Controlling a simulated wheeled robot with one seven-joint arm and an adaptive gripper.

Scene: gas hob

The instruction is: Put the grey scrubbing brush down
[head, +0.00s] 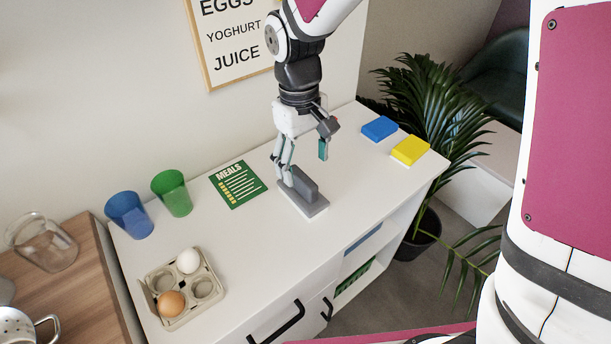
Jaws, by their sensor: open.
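The grey scrubbing brush (305,198) rests on the white cabinet top (255,245), with its raised handle pointing up. My gripper (302,168) is just above and behind it, pointing down. Its jaws are open, with one finger near the handle's left end and the other to the right, raised above the surface. I cannot tell whether the left finger touches the brush.
A green meals card (238,184), green cup (172,193), blue cup (129,214) and egg carton (184,288) stand to the left. Blue (380,128) and yellow (410,150) sponges lie at the right. The top in front of the brush is clear.

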